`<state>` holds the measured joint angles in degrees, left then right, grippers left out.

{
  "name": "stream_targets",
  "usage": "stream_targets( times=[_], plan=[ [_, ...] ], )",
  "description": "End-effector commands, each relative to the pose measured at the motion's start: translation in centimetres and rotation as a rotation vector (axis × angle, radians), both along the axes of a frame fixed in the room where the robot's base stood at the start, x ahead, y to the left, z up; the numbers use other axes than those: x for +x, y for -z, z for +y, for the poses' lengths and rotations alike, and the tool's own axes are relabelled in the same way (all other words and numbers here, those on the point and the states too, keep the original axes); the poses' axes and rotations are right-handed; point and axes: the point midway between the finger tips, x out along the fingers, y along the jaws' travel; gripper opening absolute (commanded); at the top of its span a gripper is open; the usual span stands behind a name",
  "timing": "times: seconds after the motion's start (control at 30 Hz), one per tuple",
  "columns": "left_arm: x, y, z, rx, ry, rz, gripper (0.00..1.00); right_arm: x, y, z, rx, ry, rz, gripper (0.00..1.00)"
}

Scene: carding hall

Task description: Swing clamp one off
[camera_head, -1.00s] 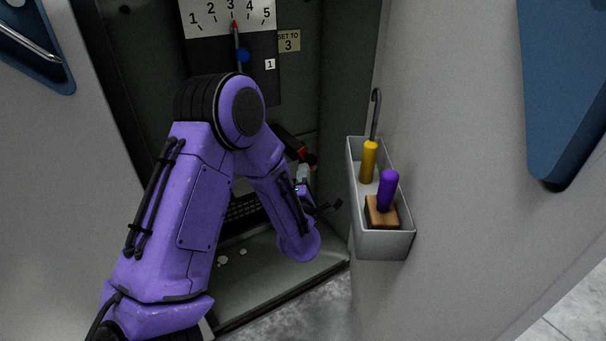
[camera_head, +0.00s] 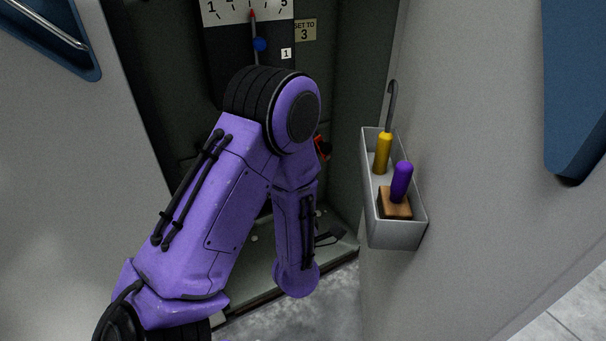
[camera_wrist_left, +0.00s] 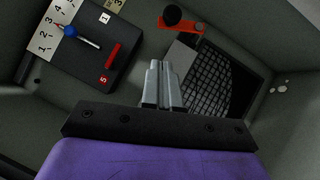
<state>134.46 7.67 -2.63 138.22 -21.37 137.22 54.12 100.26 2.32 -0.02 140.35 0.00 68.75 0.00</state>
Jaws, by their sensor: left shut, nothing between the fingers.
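In the left wrist view a red lever (camera_wrist_left: 183,24) with a black round knob stands near the top, by the grey frame of a dark grid. I take it for a clamp; no number shows on it. In the head view only a small red piece (camera_head: 319,146) of it shows past my purple arm. My left gripper (camera_wrist_left: 164,66) is shut and empty, its fingers pointing toward the lever with a visible gap. In the head view my arm hides its fingers. My right gripper is in neither view.
A dial plate (camera_head: 247,8) has a blue-knobbed pointer (camera_head: 260,44) near three, beside a "SET TO 3" label (camera_head: 305,30). A grey bin (camera_head: 393,236) on the right panel holds a yellow-handled hook (camera_head: 382,153) and a purple-handled brush (camera_head: 401,181). Cabinet walls enclose my arm.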

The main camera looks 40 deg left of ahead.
Motion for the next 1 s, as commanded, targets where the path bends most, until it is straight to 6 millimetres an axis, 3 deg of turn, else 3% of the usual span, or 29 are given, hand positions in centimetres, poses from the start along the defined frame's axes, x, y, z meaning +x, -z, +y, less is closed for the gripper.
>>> stream_targets(
  times=[0.17, 0.27, 0.33, 0.4, 0.5, 0.67, 1.0],
  plan=[
    [-1.6, 0.3, -1.1, 0.0, -0.001, 0.014, 0.0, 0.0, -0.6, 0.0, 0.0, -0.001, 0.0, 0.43],
    [-2.1, 0.2, 0.2, 0.048, -0.008, 0.08, 0.0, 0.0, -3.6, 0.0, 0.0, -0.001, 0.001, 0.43],
    [-0.9, 0.2, 1.9, 0.087, 0.02, 0.074, 0.0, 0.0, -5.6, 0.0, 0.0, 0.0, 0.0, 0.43],
    [0.9, 0.1, 3.3, 0.096, 0.078, 0.017, 0.0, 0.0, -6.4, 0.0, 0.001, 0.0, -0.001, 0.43],
    [3.0, 0.1, 3.7, 0.051, 0.142, -0.072, 0.0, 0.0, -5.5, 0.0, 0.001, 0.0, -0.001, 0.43],
    [4.6, -0.5, 4.6, 0.035, 0.143, -0.082, 0.0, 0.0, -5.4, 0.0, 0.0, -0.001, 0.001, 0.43],
    [9.8, -2.3, 7.6, 0.037, 0.142, -0.079, 0.0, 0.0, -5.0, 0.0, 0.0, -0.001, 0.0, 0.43]
  ],
)
